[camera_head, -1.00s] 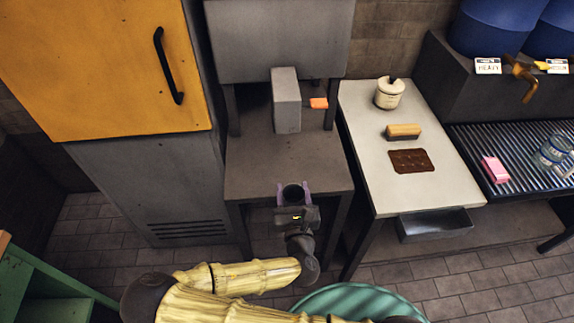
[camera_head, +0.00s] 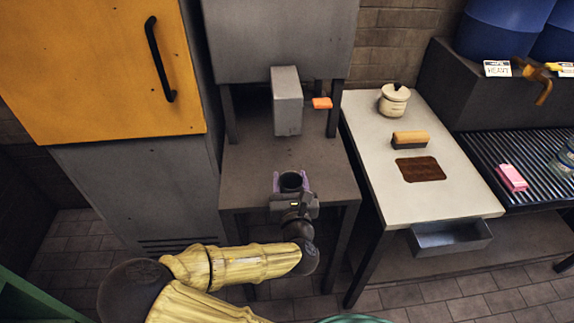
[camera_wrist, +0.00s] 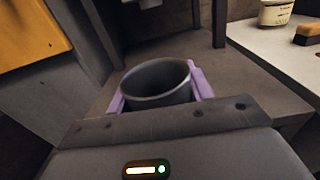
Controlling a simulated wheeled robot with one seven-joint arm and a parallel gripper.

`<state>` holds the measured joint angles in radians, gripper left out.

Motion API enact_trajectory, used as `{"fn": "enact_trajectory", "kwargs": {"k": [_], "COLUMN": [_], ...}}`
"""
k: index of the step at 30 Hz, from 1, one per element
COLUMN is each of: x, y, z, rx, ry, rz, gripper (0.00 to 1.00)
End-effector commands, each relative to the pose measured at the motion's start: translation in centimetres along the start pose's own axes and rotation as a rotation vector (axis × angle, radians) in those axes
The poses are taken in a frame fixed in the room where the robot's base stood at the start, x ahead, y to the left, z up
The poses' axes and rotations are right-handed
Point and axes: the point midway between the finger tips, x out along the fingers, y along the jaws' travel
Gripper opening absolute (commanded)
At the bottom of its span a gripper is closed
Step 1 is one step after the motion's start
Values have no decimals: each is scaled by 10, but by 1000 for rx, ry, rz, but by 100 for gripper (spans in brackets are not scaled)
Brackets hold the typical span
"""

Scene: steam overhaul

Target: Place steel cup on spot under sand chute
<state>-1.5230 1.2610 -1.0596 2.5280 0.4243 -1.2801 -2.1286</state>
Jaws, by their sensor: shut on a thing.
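The steel cup (camera_head: 291,180) is a dark grey, open-topped cup, upright between the purple fingers of my gripper (camera_head: 290,184). In the wrist view the cup (camera_wrist: 157,82) shows its open rim, with a purple finger on each side; its inside looks empty and its base is hidden. My gripper is shut on it, over the front part of the dark metal stand (camera_head: 250,165). I cannot tell whether the cup touches the stand. The sand chute (camera_head: 287,102) appears to be the grey box hanging at the back of the stand, beside an orange tab (camera_head: 322,103). The spot under it is not clearly seen.
A yellow-doored cabinet (camera_head: 90,70) stands left of the stand. The stand's top between cup and chute is clear.

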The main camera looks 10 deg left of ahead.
Motion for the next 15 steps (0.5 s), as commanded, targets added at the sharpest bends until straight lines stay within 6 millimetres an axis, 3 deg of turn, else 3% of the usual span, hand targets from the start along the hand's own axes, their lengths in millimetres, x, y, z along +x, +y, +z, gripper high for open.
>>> {"fn": "enact_trajectory", "kwargs": {"k": [4,15], "x": [4,84], "y": [-4,-4], "z": [-5,1], "rx": [1,1], "ry": [-2,-2], "rz": [-3,-2], "gripper": [28,28]}}
